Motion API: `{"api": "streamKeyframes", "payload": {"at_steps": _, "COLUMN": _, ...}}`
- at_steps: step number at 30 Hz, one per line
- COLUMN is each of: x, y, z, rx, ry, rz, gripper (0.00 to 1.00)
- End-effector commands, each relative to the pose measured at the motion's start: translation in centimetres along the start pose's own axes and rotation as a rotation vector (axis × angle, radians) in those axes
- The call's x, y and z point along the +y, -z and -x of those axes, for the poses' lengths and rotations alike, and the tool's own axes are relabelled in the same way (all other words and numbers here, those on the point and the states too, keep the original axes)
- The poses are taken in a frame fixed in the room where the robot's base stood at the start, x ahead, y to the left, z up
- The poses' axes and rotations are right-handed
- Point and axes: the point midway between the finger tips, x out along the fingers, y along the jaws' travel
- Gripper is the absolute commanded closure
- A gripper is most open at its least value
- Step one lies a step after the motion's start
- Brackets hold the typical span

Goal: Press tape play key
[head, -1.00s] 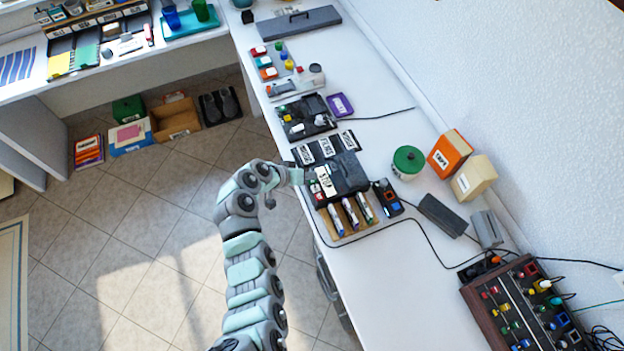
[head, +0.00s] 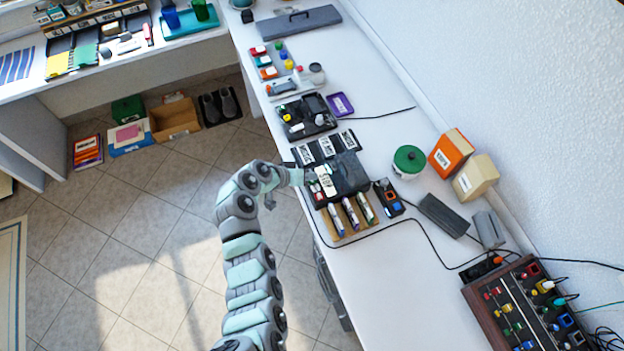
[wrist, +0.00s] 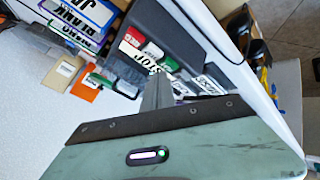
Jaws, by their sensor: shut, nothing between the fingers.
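The tape recorder (head: 350,172) is a dark grey box at the counter's front edge. Its row of keys shows in the wrist view: a red key (wrist: 133,37), a green key (wrist: 152,50) and grey keys beside them. White labels lie along the row, one reading STOP; the play label is too small to read. My gripper (head: 302,177) is at the recorder's key side in the head view. In the wrist view its shut, empty fingers (wrist: 157,82) point at the key row, near the STOP label, partly covering it. I cannot tell whether they touch a key.

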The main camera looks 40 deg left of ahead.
Motion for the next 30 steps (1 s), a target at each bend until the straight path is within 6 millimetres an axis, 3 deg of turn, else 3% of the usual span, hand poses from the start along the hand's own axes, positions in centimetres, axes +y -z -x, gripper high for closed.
{"api": "streamKeyframes", "payload": {"at_steps": 30, "x": -0.45, "y": -0.47, "z": -0.58, "rx": -0.001, "ry": 0.001, "rz": 0.000, "gripper": 1.00}}
